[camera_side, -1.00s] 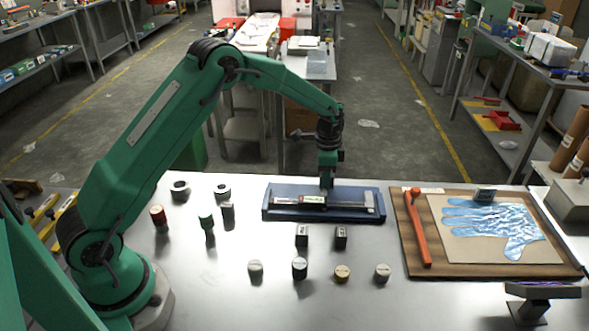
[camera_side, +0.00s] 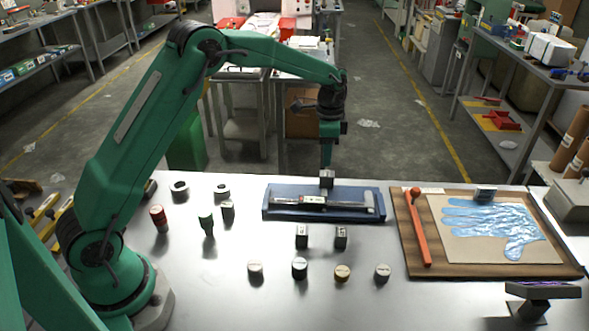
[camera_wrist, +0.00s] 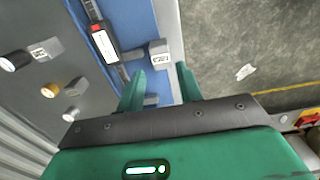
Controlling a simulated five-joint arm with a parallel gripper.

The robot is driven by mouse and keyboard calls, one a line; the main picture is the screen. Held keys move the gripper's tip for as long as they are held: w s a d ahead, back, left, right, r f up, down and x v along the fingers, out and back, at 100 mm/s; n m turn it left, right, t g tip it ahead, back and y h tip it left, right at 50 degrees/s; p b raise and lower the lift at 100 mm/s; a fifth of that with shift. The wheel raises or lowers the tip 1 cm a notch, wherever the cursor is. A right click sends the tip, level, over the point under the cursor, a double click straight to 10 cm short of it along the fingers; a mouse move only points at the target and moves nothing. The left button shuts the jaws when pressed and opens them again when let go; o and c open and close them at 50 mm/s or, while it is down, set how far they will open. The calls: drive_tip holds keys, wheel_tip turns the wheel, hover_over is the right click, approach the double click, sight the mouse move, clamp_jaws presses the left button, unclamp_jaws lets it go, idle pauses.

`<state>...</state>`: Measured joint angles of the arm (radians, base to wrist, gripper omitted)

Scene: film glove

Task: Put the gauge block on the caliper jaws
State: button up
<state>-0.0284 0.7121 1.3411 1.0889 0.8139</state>
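The gauge block (camera_side: 327,178), a small grey block, stands at the back edge of the caliper (camera_side: 312,201), by its jaws. The caliper lies in a blue case (camera_side: 280,212). In the wrist view the block (camera_wrist: 160,53) shows a printed label and lies beside the caliper's display (camera_wrist: 103,45), over the jaw side; its exact contact with the jaws is hard to see. My gripper (camera_side: 326,163) is above the block. In the wrist view its green fingers (camera_wrist: 160,86) are spread apart and empty, with the block beyond their tips.
Two dark labelled blocks (camera_side: 302,236) and a row of several short cylinders (camera_side: 300,268) stand in front of the case. More small parts (camera_side: 208,225) stand left. A brown board (camera_side: 412,258) with an orange tool and a film glove (camera_side: 490,220) lies right.

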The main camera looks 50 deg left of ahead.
sight(325, 174)
drive_tip(key=shift+r, duration=2.05)
